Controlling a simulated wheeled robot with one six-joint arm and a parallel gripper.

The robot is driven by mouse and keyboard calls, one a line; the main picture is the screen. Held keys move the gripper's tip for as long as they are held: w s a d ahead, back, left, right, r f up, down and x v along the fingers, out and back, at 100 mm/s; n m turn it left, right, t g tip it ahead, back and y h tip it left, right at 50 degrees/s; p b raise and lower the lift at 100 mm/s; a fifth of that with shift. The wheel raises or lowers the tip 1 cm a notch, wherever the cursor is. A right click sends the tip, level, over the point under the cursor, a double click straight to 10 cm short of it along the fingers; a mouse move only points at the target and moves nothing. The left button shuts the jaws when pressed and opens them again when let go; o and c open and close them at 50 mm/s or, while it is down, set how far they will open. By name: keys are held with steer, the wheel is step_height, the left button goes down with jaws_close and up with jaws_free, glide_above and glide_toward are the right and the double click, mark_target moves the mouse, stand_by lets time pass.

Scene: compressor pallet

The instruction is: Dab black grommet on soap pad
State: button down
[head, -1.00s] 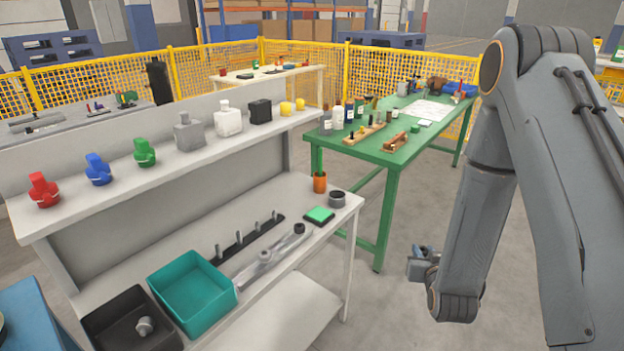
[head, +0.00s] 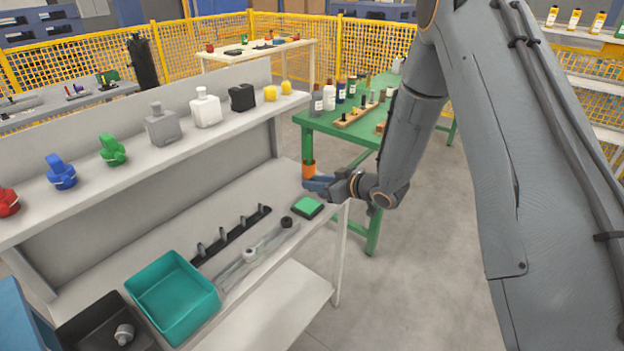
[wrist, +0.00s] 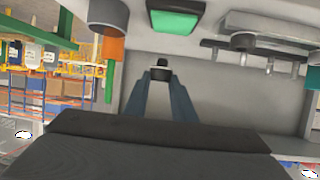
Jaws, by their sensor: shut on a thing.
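The soap pad is a green square in a black frame (head: 308,207) near the right end of the bench top. It also shows at the top of the wrist view (wrist: 177,17). My gripper (head: 312,184) is above the bench's right end, just behind the pad in the head view. In the wrist view its two blue fingers (wrist: 161,78) are shut on the small black grommet (wrist: 161,69), apart from the pad. The grommet cannot be made out in the head view.
An orange cylinder (head: 308,170) stands close to my fingers, with a dark grey cup (wrist: 108,14) beside it in the wrist view. A metal link bar (head: 266,240), peg rail (head: 230,238) and teal bin (head: 172,300) lie left. The shelf (head: 190,135) overhangs behind.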

steer(key=shift+a+r+n+g+y, duration=0.3)
steer(key=shift+a+n+g+y, duration=0.1)
steer(key=shift+a+n+g, duration=0.15)
steer(key=b, duration=0.3)
glide_above(312, 207)
steer(key=shift+w+f, duration=0.1)
steer(key=shift+f, duration=2.5)
steer(key=shift+f+b, duration=0.35)
steer(key=shift+r, duration=0.1)
steer(key=shift+r+p, duration=2.3)
steer(key=shift+r, duration=1.15)
steer(key=shift+d+f, duration=0.1)
